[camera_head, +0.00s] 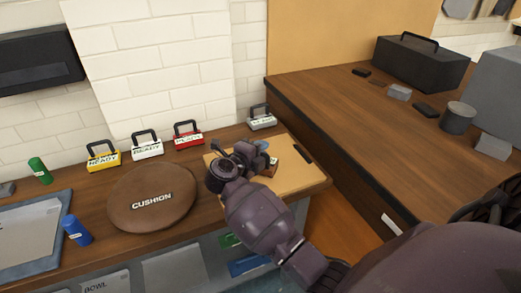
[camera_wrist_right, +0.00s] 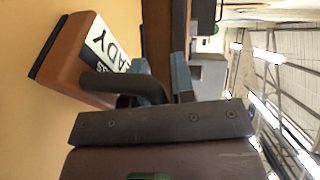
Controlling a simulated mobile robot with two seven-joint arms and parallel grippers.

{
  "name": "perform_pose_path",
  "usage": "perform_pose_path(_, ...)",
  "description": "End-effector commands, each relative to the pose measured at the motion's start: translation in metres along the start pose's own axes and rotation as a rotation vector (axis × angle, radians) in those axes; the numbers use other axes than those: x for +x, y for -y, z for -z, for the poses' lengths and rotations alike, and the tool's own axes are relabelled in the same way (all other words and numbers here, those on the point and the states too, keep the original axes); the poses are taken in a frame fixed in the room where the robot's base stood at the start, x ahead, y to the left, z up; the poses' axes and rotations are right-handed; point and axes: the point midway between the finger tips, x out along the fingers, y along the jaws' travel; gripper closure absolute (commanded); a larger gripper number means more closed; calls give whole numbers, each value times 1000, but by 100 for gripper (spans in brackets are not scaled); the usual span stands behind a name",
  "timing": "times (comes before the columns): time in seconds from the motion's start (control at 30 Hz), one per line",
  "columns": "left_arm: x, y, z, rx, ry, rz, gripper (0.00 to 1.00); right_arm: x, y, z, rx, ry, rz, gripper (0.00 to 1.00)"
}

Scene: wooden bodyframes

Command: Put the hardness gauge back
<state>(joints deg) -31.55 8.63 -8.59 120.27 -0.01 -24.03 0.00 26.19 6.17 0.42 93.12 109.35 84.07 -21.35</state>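A brown block with a black handle and a white label, partly readable as "SS" and "ADY", is probably the hardness gauge (camera_wrist_right: 75,60). In the head view the gauge (camera_head: 271,168) sits on or just above the tan board (camera_head: 297,180), partly behind my right gripper (camera_head: 262,149). In the right wrist view the two grey-blue fingers of this gripper (camera_wrist_right: 165,78) stand apart. The handle bends in front of one finger into the gap between them. I cannot tell whether the fingers press on it. My left gripper is not in view.
Handled blocks in yellow (camera_head: 103,158), white (camera_head: 147,147), red (camera_head: 188,135) and grey (camera_head: 262,120) stand along the wall. A round brown cushion (camera_head: 150,190) lies left of the board. A dark bar (camera_head: 302,154) lies on the board. A higher brown counter (camera_head: 350,110) is at right.

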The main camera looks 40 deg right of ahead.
Motion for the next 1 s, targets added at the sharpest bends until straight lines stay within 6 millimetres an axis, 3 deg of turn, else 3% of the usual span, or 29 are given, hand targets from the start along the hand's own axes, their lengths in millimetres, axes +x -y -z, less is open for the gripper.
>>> perform_pose_path(0.1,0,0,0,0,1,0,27,0,0,0,0,0,1,60)
perform_pose_path(0.47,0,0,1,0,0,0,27,-3,3,0,0,0,0,60)
perform_pose_path(0.57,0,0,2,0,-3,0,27,-14,3,0,0,1,-1,60)
perform_pose_path(1.0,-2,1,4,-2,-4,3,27,-95,4,0,2,1,-2,60)
